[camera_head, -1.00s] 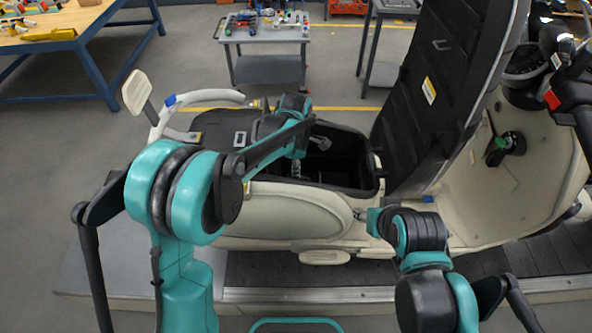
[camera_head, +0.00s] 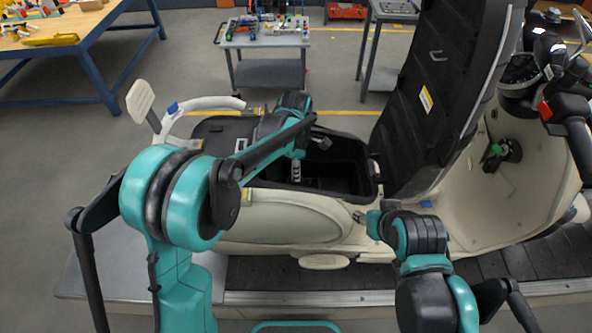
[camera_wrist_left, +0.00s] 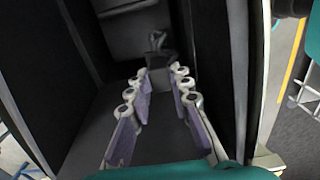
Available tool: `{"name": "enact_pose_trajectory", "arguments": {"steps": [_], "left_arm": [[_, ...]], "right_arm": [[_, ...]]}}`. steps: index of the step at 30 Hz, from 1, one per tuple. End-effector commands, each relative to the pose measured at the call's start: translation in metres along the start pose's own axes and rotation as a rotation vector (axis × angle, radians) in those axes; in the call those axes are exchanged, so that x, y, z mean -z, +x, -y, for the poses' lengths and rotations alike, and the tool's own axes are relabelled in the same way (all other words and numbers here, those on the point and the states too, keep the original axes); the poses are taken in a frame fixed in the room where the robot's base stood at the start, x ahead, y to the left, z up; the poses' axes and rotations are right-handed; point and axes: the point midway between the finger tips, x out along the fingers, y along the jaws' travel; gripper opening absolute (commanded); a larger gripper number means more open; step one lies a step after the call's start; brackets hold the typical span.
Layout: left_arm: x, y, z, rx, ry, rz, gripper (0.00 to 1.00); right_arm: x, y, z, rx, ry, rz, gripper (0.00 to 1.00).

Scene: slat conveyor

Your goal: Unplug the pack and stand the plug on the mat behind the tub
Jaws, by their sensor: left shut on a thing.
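A cream scooter stands with its seat raised over an open black tub (camera_head: 345,178). My left gripper (camera_head: 296,172) reaches down into the tub, partly hidden by its own arm. In the left wrist view, the pale, purple-padded fingers of my left gripper (camera_wrist_left: 160,72) are shut on a small dark piece (camera_wrist_left: 157,43), apparently the plug. It is inside the dark tub; whether it is seated in the pack cannot be told. A flat black surface (camera_head: 212,130), possibly the mat, lies left of the tub. My right gripper (camera_head: 360,217) is beside the scooter's cream side panel, too small to read.
The raised seat (camera_head: 432,95) stands right of the tub. A white grab rail (camera_head: 205,104) curves around the rear at left. The slat conveyor (camera_head: 275,270) runs beneath. A tool cart (camera_head: 265,42) and a wooden table (camera_head: 60,35) stand farther back.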

Motion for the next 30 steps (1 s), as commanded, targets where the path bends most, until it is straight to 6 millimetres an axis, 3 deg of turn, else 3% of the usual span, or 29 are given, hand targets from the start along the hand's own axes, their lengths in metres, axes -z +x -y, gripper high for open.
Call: {"name": "enact_pose_trajectory", "arguments": {"steps": [30], "left_arm": [[0.0,-0.033,0.0,0.0,0.0,0.0,0.0]], "right_arm": [[0.012,-0.017,0.0,0.0,0.0,0.0,0.45]]}}
